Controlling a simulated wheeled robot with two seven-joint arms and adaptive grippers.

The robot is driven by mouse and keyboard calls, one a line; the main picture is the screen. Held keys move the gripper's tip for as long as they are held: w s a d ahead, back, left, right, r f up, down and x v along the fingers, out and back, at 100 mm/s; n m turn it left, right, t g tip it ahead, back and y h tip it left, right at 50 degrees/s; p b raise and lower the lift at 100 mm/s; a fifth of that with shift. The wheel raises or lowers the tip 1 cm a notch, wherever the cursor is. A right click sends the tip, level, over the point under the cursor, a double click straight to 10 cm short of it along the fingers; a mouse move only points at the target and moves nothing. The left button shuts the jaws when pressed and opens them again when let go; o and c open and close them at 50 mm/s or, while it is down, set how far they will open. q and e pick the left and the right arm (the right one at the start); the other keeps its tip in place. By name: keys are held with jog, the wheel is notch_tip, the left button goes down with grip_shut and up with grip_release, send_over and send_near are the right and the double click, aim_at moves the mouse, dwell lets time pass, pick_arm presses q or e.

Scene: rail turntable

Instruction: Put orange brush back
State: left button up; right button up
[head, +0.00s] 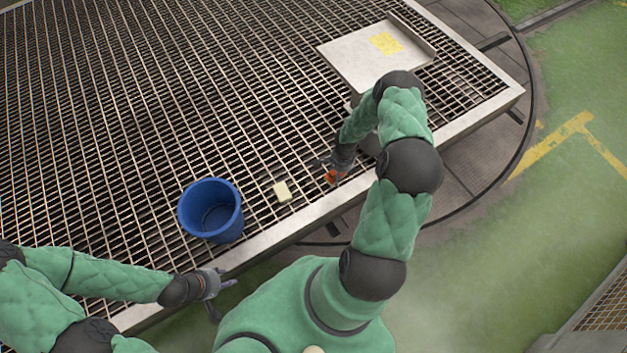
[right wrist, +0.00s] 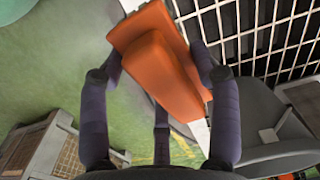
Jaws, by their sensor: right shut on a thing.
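The orange brush (right wrist: 160,62) is between the fingers of my right gripper (right wrist: 160,75), which is shut on it, in the right wrist view. In the head view a small orange part of the brush (head: 333,177) shows at the right gripper (head: 328,170), low over the grating near its front edge. My arm hides part of that area. My left gripper (head: 221,297) is empty with its fingers apart, just outside the front edge, below the blue bucket.
A blue bucket (head: 190,212) and a pale yellow block (head: 282,191) stand on the grating near the front edge. A shallow light tray (head: 350,60) with a yellow patch lies at the far right. A grey object (head: 370,145) is partly hidden behind my right arm. The left grating is clear.

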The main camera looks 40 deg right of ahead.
aim_at(346, 174)
jog(key=shift+s+d+f+m+b, duration=0.15)
jog(key=shift+s+d+f+m, duration=0.15)
jog(key=shift+d+f+m, duration=0.25)
jog(key=shift+s+d+f+m+b, duration=0.15)
jog(key=shift+s+d+f+m, duration=0.2)
jog(key=shift+d, duration=0.3)
jog(key=w+a+f+b, duration=0.2)
jog(key=w+f, duration=0.1)
jog(key=w+a+f+b, duration=0.1)
jog(key=w+a+f, duration=0.1)
jog(key=w+f, duration=0.1)
jog(key=w+a+f+b, duration=0.1)
jog(key=w+f+b, duration=0.1)
jog(key=w, duration=0.3)
jog(key=shift+w+a+f+b, duration=0.2)
jog(key=shift+a+f+b, duration=0.1)
jog(key=shift+a+f, duration=0.15)
jog(key=f, duration=0.1)
jog(key=f+b, duration=0.1)
jog(key=f, duration=0.2)
jog(key=shift+w+a+b, duration=0.1)
jog(key=shift+w+b, duration=0.2)
jog(key=shift+b, duration=0.05)
jog(key=shift+r, duration=0.15)
